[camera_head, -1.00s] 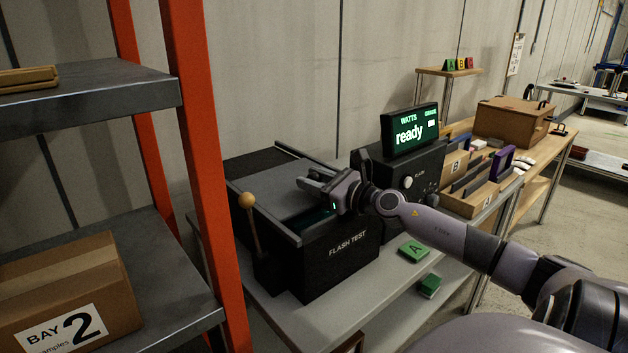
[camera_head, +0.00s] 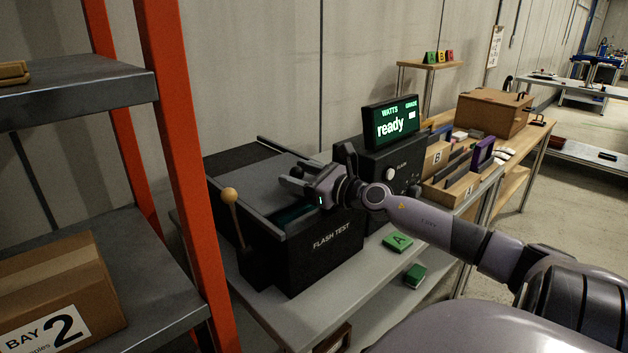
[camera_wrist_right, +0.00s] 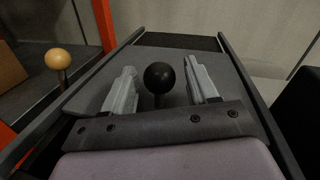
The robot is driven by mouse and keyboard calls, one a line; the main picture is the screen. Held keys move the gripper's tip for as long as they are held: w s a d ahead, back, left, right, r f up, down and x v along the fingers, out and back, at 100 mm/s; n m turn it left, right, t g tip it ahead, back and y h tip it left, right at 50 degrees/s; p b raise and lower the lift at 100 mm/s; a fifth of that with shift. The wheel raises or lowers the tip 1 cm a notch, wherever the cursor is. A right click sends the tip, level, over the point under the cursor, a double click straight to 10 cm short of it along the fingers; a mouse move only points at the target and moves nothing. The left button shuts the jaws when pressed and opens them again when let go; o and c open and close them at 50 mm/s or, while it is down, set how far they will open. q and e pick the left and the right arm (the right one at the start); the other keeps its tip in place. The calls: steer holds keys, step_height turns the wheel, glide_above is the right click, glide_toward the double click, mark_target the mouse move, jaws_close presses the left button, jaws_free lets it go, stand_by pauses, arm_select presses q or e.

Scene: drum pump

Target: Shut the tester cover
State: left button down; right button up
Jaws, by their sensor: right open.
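The black flash tester (camera_head: 320,255) stands on a grey bench, its front lettered "FLASH TEST". Its grey sliding cover (camera_head: 258,190) lies flat between two side rails; a dark gap shows near the front edge. In the right wrist view the cover (camera_wrist_right: 188,68) carries a black ball knob (camera_wrist_right: 159,77). My right gripper (camera_head: 287,184) is over the cover, and its open fingers (camera_wrist_right: 162,88) stand on either side of the knob, apart from it. A lever with a wooden ball (camera_head: 230,196) stands at the tester's left side. My left gripper is not in view.
A display (camera_head: 391,122) reading "ready" sits on a black unit right of the tester. An orange rack post (camera_head: 178,170) stands close on the left. Wooden holders (camera_head: 452,188) fill the bench's right part.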

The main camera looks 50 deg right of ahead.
steer(key=shift+s+d, duration=0.15)
steer(key=shift+s, duration=1.45)
steer(key=shift+s+d, duration=0.15)
steer(key=shift+s, duration=1.45)
